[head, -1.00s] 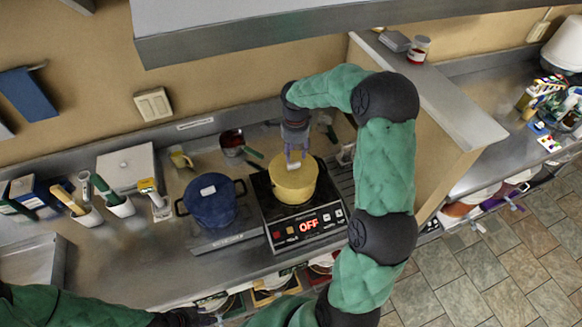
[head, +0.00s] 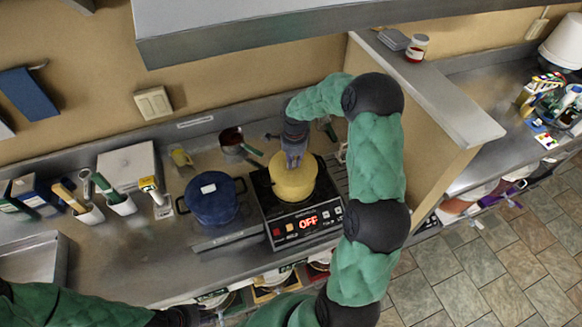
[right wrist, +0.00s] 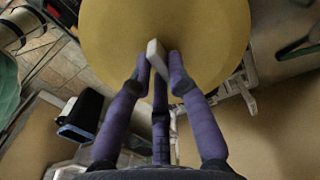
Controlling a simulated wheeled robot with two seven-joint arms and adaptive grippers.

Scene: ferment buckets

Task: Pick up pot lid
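My right gripper (head: 293,160) is over the lid's middle. In the right wrist view its purple fingertips (right wrist: 160,70) lie close on both sides of the handle and look shut on it. No clear gap shows between lid and pot. My left arm shows at the bottom left of the head view, but its fingers are out of view.
A small saucepan (head: 233,147) sits behind. Utensil holders (head: 122,205) are at left. A partition wall (head: 450,110) rises at right, and a hood (head: 300,25) overhangs the back.

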